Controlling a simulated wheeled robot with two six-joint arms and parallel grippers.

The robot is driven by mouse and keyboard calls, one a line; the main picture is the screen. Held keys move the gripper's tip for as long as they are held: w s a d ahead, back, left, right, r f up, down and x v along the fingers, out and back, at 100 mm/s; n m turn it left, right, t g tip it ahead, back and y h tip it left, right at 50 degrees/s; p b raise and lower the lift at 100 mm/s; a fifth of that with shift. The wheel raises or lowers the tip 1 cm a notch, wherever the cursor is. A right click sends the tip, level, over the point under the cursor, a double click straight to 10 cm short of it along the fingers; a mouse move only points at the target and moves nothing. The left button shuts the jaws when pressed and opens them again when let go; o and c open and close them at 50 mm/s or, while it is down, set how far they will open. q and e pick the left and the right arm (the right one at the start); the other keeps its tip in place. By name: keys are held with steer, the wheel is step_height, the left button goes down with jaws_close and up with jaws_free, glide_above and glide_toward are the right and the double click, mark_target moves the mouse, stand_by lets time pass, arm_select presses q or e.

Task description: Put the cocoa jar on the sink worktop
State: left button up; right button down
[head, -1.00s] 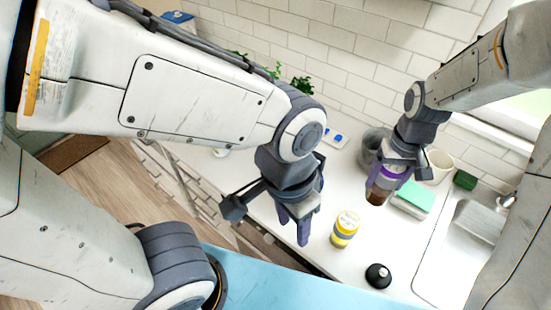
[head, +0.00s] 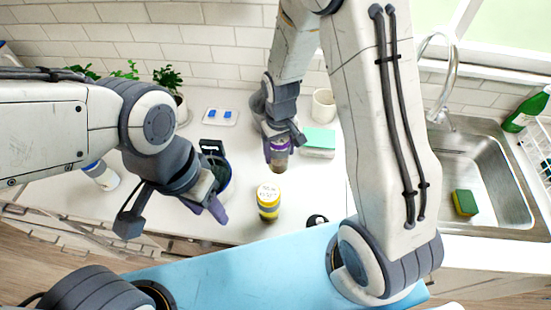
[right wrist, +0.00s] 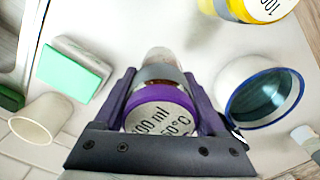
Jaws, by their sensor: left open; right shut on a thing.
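A jar with brown contents and a white lid ringed in purple, which looks like the cocoa jar (head: 279,163), is in my right gripper (head: 279,146). In the right wrist view its lid (right wrist: 160,113) sits between the two purple fingers, which are shut on it. The jar is over the white worktop (head: 315,180); I cannot tell if its base touches. The sink (head: 485,175) is at the right, past my right arm. My left gripper (head: 212,203) is open and empty, left of a yellow jar (head: 268,201).
A green and white sponge block (head: 318,141) and a cream cup (head: 324,104) stand right of the held jar. A blue-rimmed pot (right wrist: 264,95) stands beside it in the wrist view. A yellow-green sponge (head: 465,203) lies in the sink. A black-topped item (head: 317,220) is near the front edge.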

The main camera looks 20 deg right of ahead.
mark_target(279, 162)
step_height(279, 162, down, 5)
steer(key=shift+r+p, duration=0.15)
steer(key=shift+p, duration=0.35)
steer(key=shift+f, duration=0.2)
steer(key=shift+f, duration=0.15)
jaws_free()
